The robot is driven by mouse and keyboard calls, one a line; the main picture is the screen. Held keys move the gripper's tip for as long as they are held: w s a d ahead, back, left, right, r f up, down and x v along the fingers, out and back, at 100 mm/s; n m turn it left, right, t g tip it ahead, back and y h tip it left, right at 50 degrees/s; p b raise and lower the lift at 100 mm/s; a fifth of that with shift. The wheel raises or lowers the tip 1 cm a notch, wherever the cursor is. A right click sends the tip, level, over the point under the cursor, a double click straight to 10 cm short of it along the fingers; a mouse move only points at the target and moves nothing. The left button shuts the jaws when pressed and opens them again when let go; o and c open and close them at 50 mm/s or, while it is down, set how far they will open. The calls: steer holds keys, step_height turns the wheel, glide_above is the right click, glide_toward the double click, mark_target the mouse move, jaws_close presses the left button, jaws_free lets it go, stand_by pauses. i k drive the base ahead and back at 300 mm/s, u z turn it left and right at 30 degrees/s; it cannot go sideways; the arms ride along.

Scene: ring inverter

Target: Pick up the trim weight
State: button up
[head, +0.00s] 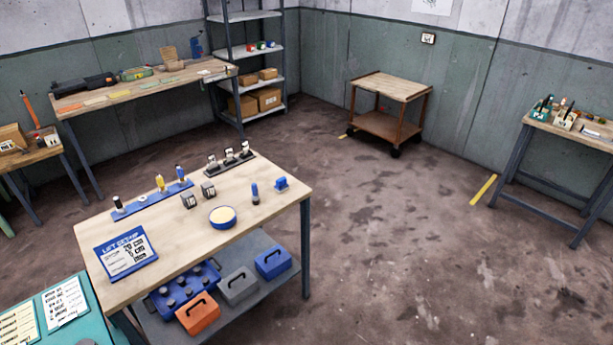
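My gripper is not in view. No thing is labelled readably as the trim weight, so I cannot tell for sure which it is. On the wooden table (175,250) stand two small dark grey blocks with pale faces, a left one (189,201) and a right one (208,190). Right of them are a round blue dish with a pale yellow top (222,217), an upright blue-topped piece (255,194) and a small blue block (281,184). A blue rack (150,203) holds upright pieces with black, yellow and blue tops. A dark rack (230,162) holds three upright pieces.
A blue-and-white printed sign (126,252) lies at the table's left. The lower shelf holds a blue tray (183,290) and orange (198,313), grey (238,285) and blue (272,262) cases. A wooden cart (390,105) stands at the back.

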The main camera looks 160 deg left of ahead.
mark_target(208, 189)
steer(key=z, duration=3.05)
steer(key=k, duration=0.05)
steer(key=z, duration=3.85)
